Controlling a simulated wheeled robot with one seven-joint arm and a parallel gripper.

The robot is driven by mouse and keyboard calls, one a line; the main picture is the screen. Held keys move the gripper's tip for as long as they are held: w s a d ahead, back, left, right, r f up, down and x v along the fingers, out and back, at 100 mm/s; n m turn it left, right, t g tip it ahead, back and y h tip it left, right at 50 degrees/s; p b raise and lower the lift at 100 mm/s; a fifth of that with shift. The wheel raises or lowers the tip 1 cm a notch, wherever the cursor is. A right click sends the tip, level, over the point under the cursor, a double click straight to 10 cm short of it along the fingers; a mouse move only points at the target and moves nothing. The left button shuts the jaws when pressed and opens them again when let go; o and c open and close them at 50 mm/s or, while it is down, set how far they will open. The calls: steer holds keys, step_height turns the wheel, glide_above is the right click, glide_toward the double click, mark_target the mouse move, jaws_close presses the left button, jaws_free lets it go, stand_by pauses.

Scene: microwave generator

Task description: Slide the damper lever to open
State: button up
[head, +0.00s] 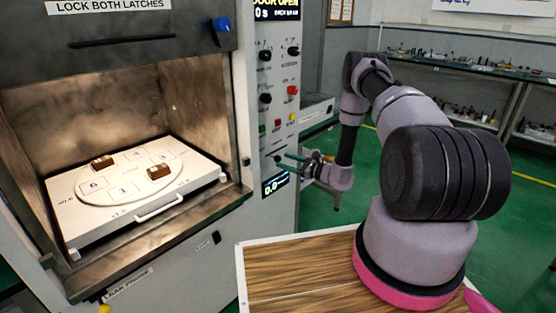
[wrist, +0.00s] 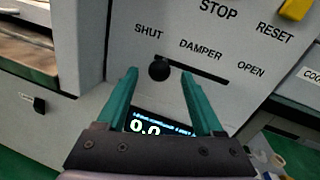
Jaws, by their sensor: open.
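The damper lever is a round black knob (wrist: 159,70) on a slot in the grey control panel, shown in the wrist view. It sits at the left end of the slot, below and beside the word SHUT; the slot (wrist: 205,73) runs right toward OPEN. My gripper (wrist: 158,72) is open, its two teal fingers on either side of the knob, with gaps showing; I cannot tell whether a fingertip touches it. In the head view my gripper (head: 288,157) is at the panel's lower part, and the knob is hard to make out there.
A lit display (wrist: 160,124) lies just below the slot, partly behind my fingers. STOP and RESET labels and a yellow switch (wrist: 295,9) are above. The open chamber holds a white tray (head: 75,225) with brown blocks to the left. A wooden-topped surface (head: 285,270) is in front.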

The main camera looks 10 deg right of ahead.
mark_target(278, 158)
steer(key=shift+x, duration=2)
jaws_close()
